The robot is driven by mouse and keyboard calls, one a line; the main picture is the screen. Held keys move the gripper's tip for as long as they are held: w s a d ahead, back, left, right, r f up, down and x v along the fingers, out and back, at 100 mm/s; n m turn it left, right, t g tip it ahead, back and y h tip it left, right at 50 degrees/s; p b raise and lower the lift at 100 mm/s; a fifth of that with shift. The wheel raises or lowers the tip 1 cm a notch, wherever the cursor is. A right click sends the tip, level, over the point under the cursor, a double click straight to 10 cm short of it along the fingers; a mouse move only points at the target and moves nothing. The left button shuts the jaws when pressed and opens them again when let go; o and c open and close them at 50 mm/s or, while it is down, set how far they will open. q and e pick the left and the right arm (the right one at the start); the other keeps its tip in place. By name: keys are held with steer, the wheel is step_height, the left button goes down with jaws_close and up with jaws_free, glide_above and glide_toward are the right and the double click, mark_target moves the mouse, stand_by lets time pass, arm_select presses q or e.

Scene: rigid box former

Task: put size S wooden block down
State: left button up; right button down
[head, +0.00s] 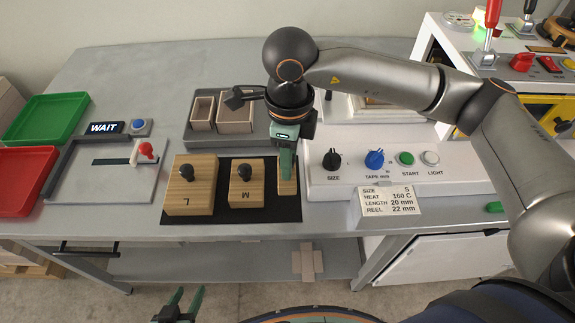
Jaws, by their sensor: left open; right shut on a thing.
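The size S wooden block (288,187) is at the right end of the black mat (261,216). My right gripper (287,165) comes down from above and is shut on it. The gripper hides the block's top and knob. The block appears at mat level, but I cannot tell whether it touches the mat. The size M block (247,197) and the larger size L block (190,197), both with black knobs, stand to its left. My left gripper (182,300) is open and empty at the bottom of the view, in front of the table.
The control panel (395,170) with knobs, buttons and a label card (389,201) is close on the right. A grey tray with boxes (188,136) lies behind the blocks. A slide fixture (80,190), green tray (45,118) and red tray (22,178) are on the left.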

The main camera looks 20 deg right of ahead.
steer(key=shift+w+d+f, duration=0.2)
steer(key=shift+w+f, duration=0.55)
steer(key=shift+f, duration=0.15)
steer(key=shift+w+f, duration=0.15)
steer(key=shift+f, duration=0.8)
steer(key=shift+w+f, duration=0.15)
steer(key=shift+f, duration=0.75)
steer(key=shift+f, duration=0.1)
steer(key=shift+f, duration=0.15)
steer(key=c, duration=0.6)
jaws_free()
step_height(320, 180, up, 12)
steer(key=shift+r, duration=0.25)
